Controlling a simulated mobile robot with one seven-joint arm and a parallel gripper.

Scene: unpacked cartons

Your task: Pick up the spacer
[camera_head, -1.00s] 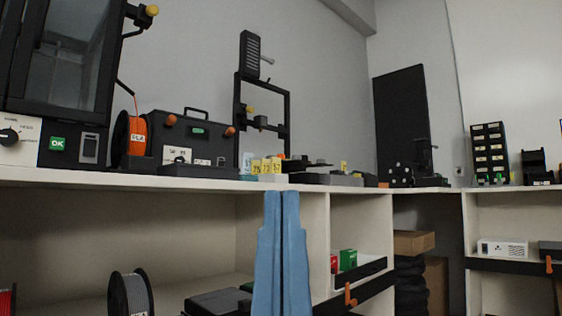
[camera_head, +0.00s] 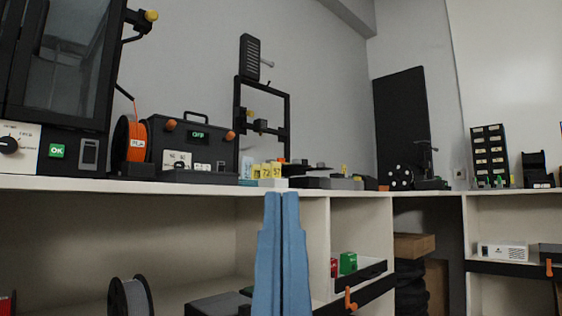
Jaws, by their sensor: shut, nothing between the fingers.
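My gripper (camera_head: 281,196) shows at the lower middle as two long blue fingers pointing up, pressed together with nothing between them. Its tips are in front of the white counter's (camera_head: 345,193) front edge in the picture. I cannot tell for certain which item is the spacer. Small yellow-marked blocks (camera_head: 266,171) with dark numbers stand on the counter just above and left of the fingertips. Low dark and grey parts (camera_head: 330,182) lie to their right. The fingers look apart from all of these.
A black box with a handle (camera_head: 196,145) and an orange spool (camera_head: 129,142) stand left on the counter. A black frame machine (camera_head: 287,112) stands behind the blocks. Below are open shelves with a grey spool (camera_head: 130,298) and a green box (camera_head: 348,263).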

